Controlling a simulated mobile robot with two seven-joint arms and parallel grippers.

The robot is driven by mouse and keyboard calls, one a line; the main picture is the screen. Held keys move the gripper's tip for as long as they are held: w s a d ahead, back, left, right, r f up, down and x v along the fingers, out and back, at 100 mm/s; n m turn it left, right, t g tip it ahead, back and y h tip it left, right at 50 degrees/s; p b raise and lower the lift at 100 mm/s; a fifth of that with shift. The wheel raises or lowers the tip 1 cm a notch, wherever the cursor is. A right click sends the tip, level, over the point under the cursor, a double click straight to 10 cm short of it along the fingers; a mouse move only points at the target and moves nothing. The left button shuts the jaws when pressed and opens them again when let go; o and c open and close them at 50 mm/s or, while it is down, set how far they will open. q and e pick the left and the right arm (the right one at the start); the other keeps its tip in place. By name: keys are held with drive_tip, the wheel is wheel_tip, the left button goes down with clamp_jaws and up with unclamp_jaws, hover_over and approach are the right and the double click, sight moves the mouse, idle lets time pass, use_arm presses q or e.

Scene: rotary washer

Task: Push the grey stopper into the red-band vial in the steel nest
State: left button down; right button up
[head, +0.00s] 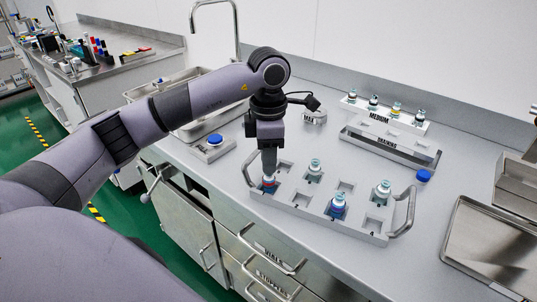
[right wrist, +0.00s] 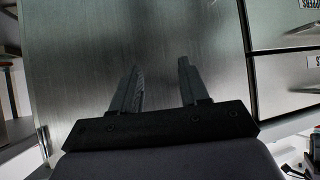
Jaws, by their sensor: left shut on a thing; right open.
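The steel nest (head: 310,211) is a tray with square pockets and a handle at each end, on the bench. The red-band vial (head: 269,185) stands in its left-hand pocket, with its top under my left gripper. My left gripper (head: 269,174) points straight down over this vial and is shut on the grey stopper, which the fingertips mostly hide. I cannot tell how deep the stopper sits in the vial neck. My right gripper (right wrist: 161,88) is open and empty in the right wrist view, in front of steel cabinet fronts.
Other vials stand in the nest: one at the back (head: 314,169), a blue-banded one (head: 338,206) and one at right (head: 383,190). A rack marked MEDIUM (head: 385,117) holds several vials behind. A sink is at left.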

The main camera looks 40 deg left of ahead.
use_arm(q)
drive_tip(key=shift+r, duration=0.15)
drive_tip(key=shift+r+p, duration=0.3)
drive_tip(key=shift+p, duration=0.05)
drive_tip(key=shift+f+b, duration=0.6)
drive_tip(key=shift+f, duration=0.3)
idle(1.8)
drive_tip(key=c, duration=0.9)
unclamp_jaws()
drive_tip(key=shift+r, duration=0.1)
wheel_tip(320, 180, up, 7)
drive_tip(key=shift+r, duration=0.1)
